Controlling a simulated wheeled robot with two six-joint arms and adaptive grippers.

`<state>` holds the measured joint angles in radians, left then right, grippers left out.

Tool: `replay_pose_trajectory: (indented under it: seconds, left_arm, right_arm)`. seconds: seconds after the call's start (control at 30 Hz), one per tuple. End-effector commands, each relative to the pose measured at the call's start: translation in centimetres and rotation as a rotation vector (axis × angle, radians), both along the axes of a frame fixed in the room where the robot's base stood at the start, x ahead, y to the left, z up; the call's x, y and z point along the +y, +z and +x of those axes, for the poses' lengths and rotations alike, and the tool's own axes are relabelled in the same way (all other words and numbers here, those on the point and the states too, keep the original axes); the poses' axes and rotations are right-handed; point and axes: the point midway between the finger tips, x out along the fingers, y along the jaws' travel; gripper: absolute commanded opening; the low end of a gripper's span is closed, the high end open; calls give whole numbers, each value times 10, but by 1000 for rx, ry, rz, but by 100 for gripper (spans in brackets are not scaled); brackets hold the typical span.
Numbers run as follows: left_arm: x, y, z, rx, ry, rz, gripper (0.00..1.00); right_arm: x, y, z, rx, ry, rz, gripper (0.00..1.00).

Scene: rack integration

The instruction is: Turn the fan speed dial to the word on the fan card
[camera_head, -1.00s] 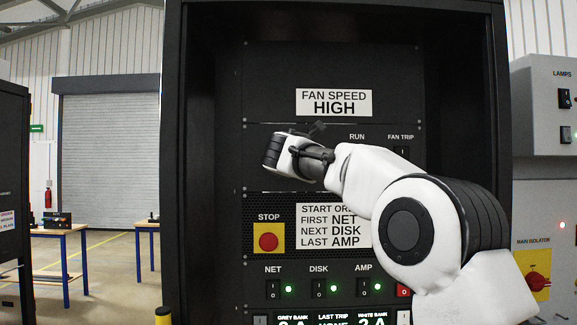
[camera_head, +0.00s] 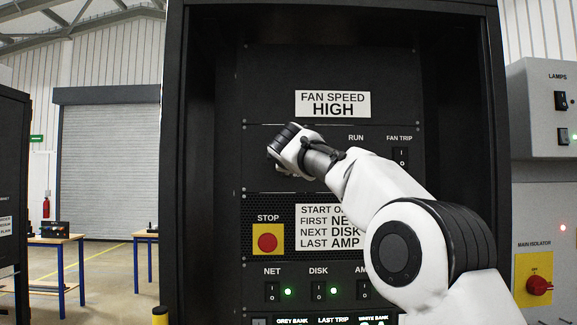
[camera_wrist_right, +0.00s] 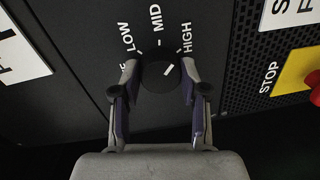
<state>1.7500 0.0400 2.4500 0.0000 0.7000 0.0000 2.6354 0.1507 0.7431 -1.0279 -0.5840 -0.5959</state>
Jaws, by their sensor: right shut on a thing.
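The fan card (camera_head: 333,104) reads FAN SPEED HIGH on the upper rack panel. In the right wrist view the round black fan speed dial (camera_wrist_right: 157,82) sits between my fingers, with LOW, MID and HIGH around it. Its white pointer mark slants up and right, in line with the HIGH tick. My right gripper (camera_wrist_right: 159,76) is shut on the dial, one finger on each side. In the head view my right gripper (camera_head: 287,148) is at the panel below the card and hides the dial. My left gripper is not in view.
The STOP button (camera_head: 267,242) is just below my gripper, beside the start order card (camera_head: 320,215). The FAN TRIP switch (camera_head: 401,157) is to the right. NET (camera_head: 271,291) and DISK (camera_head: 318,291) switches sit lower. Rack side walls border the panels.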

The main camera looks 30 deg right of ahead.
Motion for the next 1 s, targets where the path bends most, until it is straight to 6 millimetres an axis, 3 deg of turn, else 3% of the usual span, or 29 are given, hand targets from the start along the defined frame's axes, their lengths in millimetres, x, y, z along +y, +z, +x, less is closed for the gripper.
replay_pose_trajectory:
  seconds: [0.4,1.0]
  left_arm:
    - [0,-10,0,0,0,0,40]
    - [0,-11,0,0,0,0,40]
  right_arm:
    - [-1,2,-1,-146,1,227,9]
    - [0,3,-1,-180,2,282,9]
